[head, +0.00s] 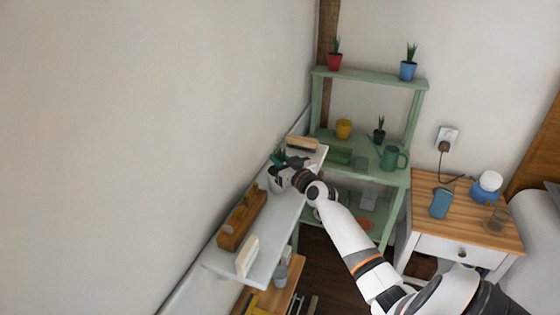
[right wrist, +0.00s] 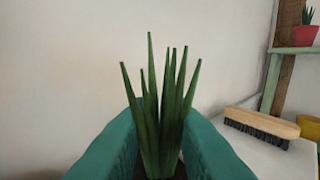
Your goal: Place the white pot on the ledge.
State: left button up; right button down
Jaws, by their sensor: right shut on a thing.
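The white pot (head: 275,184) with a spiky green plant is held by my right gripper (head: 280,168). In the right wrist view the plant (right wrist: 160,115) stands upright between the two teal fingers, and the pot itself is hidden below. The ledge (head: 263,232) is a pale shelf running along the left wall. The pot is over the far half of the ledge; I cannot tell whether its base touches. My left gripper is not in view.
On the ledge, a wooden brush (right wrist: 262,125) lies at the far end, with a wooden box (head: 242,220) and a cream block (head: 247,257) nearer. A green shelf unit (head: 370,76) with small pots and a watering can (head: 392,157) stands behind. A nightstand (head: 450,245) is at right.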

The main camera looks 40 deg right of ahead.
jog(key=c, duration=1.6)
grip_release()
jog(key=shift+c, duration=0.2)
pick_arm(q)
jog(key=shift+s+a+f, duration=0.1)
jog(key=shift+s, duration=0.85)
pick_arm(e)
jog(key=o, duration=0.4)
jog(key=shift+c, duration=0.2)
jog(key=shift+r, duration=0.1)
jog(key=shift+s+a, duration=0.1)
jog(key=shift+s, duration=0.15)
pick_arm(q)
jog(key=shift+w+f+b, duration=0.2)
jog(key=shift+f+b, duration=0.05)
jog(key=shift+b, duration=0.05)
pick_arm(e)
jog(key=s+a, duration=0.1)
jog(key=s, duration=1)
jog(key=shift+s+a, duration=0.2)
jog(key=shift+a, duration=0.15)
